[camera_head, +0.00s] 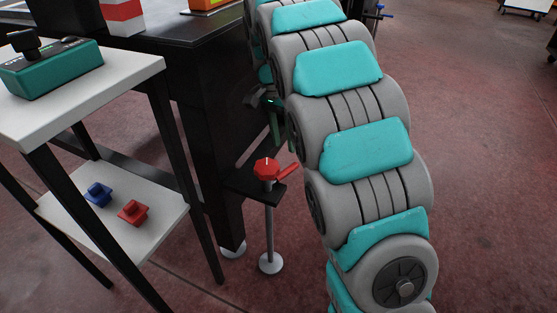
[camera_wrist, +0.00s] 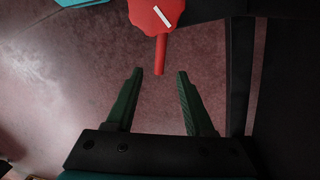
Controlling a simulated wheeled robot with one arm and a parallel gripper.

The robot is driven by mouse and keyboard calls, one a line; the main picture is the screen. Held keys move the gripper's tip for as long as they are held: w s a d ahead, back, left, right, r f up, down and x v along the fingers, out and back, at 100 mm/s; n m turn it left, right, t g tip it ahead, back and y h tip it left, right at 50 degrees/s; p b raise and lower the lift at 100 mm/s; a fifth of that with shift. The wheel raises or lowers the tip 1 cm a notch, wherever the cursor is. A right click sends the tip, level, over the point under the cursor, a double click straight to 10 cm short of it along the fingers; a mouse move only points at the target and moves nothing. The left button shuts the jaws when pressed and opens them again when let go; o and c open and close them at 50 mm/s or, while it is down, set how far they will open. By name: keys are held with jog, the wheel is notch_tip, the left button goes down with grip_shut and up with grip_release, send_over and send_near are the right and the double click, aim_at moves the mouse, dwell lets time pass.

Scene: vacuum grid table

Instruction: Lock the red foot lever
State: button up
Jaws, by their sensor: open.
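The red foot lever (camera_head: 266,169) is a red knob with a white mark and a short handle. It sits on a black bracket at the lower part of the dark table's leg, above a metal foot. In the head view its handle points right and slightly up. In the wrist view the red lever (camera_wrist: 160,50) is at the top centre, its handle pointing down toward my gripper (camera_wrist: 160,73). The two green fingers are apart, one on each side of the handle tip's line. Nothing is held, and I cannot tell the height gap. In the head view my arm partly hides the gripper.
A white two-tier side table (camera_head: 150,75) stands left, with a green device (camera_head: 52,70) on top. Its lower shelf holds a blue part (camera_head: 98,194) and a red part (camera_head: 133,212). The dark table (camera_head: 180,35) stands behind the lever. Open floor lies right of my arm.

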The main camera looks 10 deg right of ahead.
aim_at(288, 168)
jog(key=f, duration=0.2)
jog(key=s+f, duration=0.1)
jog(key=f, duration=0.4)
jog(key=shift+s+d+f+b, duration=0.15)
jog(key=shift+d+f+b, duration=0.15)
jog(key=shift+d+b, duration=0.1)
grip_shut()
dwell(1.1)
